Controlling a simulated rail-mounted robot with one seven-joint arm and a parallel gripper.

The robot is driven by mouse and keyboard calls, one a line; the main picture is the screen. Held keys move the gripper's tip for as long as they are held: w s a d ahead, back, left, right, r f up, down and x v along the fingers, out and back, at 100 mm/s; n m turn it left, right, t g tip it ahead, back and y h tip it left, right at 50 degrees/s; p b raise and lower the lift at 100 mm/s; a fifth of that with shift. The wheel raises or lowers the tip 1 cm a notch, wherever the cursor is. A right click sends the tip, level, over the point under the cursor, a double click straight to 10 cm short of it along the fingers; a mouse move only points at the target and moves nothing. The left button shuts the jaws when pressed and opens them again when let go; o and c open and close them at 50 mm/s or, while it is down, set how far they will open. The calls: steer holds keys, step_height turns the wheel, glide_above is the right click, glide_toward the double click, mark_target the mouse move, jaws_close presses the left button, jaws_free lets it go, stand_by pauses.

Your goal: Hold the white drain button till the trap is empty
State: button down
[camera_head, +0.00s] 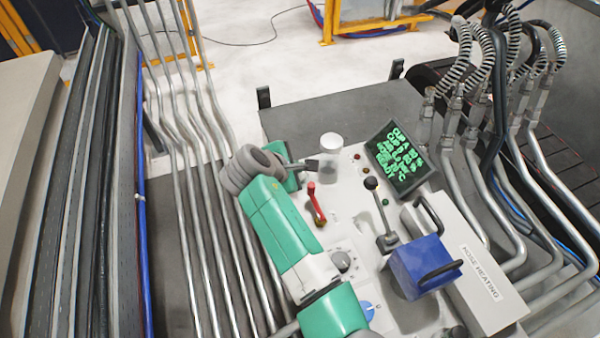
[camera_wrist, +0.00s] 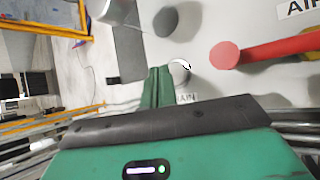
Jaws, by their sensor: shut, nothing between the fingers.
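The white drain button (camera_wrist: 180,71) is a small round disc in the wrist view, above a partly hidden label ending in "AIN". My gripper (camera_wrist: 158,72) is shut and empty, with its green fingers just left of the button. I cannot tell whether they touch it. In the head view my gripper (camera_head: 306,166) reaches in from the left, and I cannot make out the button there. The trap (camera_head: 331,147) is an upright clear cylinder with a white top, beside the fingertips. Its lower part looks grey; the level in it is unclear.
A red lever (camera_head: 315,203) stands close to my gripper; it also shows in the wrist view (camera_wrist: 250,52). A black-knobbed lever (camera_head: 372,184), a screen with green text (camera_head: 400,158) and a blue box (camera_head: 425,266) lie right. Metal pipes (camera_head: 470,150) line the right side.

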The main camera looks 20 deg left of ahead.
steer(key=shift+r+p, duration=2.6)
steer(key=shift+p, duration=0.2)
steer(key=shift+f, duration=0.1)
